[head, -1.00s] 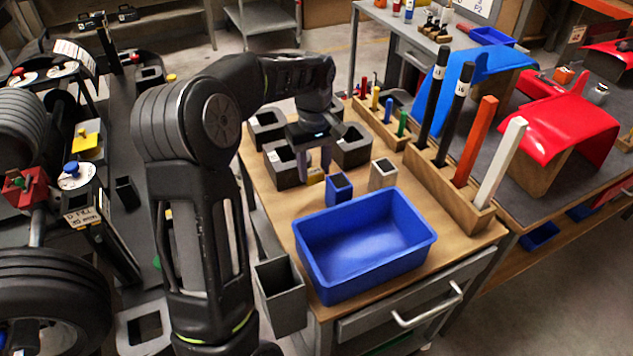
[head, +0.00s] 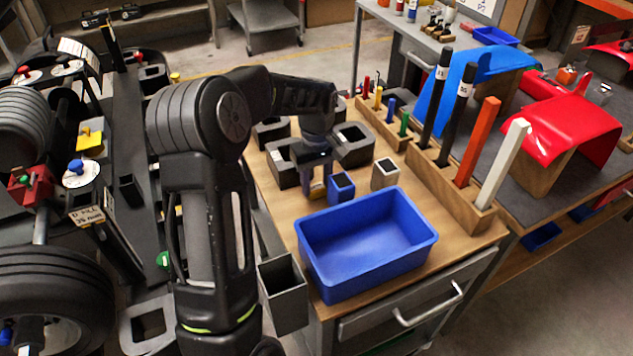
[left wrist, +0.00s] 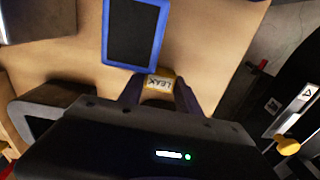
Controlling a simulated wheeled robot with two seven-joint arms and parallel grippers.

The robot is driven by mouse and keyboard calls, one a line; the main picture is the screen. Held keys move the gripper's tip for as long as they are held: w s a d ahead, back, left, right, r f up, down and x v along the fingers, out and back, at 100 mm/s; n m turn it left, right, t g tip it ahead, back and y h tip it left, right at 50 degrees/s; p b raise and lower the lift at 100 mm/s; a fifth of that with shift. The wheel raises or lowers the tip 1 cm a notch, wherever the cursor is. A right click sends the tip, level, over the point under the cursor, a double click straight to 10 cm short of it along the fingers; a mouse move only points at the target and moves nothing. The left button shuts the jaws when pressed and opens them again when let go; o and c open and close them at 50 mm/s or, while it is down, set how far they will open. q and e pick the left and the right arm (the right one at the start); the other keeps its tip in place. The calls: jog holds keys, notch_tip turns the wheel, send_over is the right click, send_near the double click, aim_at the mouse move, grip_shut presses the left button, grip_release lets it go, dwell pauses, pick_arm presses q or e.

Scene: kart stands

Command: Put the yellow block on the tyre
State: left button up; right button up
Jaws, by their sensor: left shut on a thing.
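My left gripper (head: 317,183) is shut on a small yellow block (head: 317,190) above the wooden bench top, just left of a blue open box. In the left wrist view the yellow block (left wrist: 160,83), with a pale face marked "LEAK", sits between the fingertips (left wrist: 159,93). Whether it touches the bench is unclear. The black tyre (head: 50,285) lies at the lower left of the head view, left of my left arm and well away from the gripper; it is cut off by the picture edge. My right gripper is not in view.
Beside the gripper stand the blue box (head: 341,187), a grey box (head: 385,174) and black holders (head: 283,165). A big blue bin (head: 367,274) is in front. A wooden rack (head: 440,180) holds tall bars at right. Another yellow piece (head: 88,137) sits on the left cart.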

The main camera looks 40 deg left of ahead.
aim_at(317, 186)
pick_arm(q)
jog(key=shift+f, duration=0.2)
jog(key=o, duration=1.3)
jog(key=shift+r, duration=0.15)
notch_tip(317, 186, up, 12)
jog(key=shift+r+b, duration=0.1)
jog(key=shift+b, duration=0.2)
jog(key=shift+o, duration=0.6)
